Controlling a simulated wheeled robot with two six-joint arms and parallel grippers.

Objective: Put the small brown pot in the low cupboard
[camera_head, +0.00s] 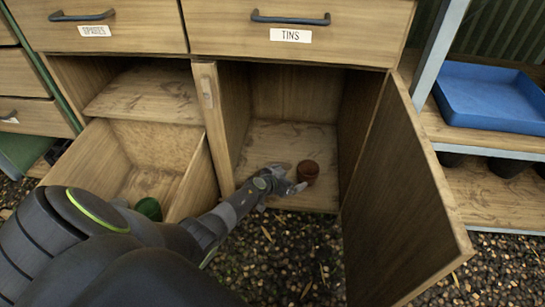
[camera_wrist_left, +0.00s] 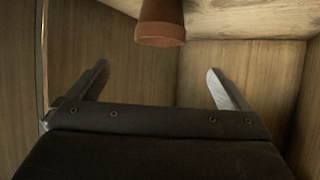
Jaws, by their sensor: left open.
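The small brown pot (camera_head: 308,171) stands upright on the floor of the low cupboard (camera_head: 285,140), near its front edge. The cupboard's door (camera_head: 405,200) is swung open to the right. My left gripper (camera_head: 288,186) reaches into the cupboard opening, just left of the pot. In the left wrist view the gripper (camera_wrist_left: 160,82) is open and nothing is between its fingers. The pot (camera_wrist_left: 161,24) shows there beyond the fingertips, apart from them. My right gripper is not in view.
Drawers labelled TINS (camera_head: 290,35) and another (camera_head: 95,30) sit above. Left of the cupboard, an open wooden drawer (camera_head: 95,160) holds a green object (camera_head: 149,208). A blue tray (camera_head: 490,97) lies on the right shelf. Gravel covers the ground.

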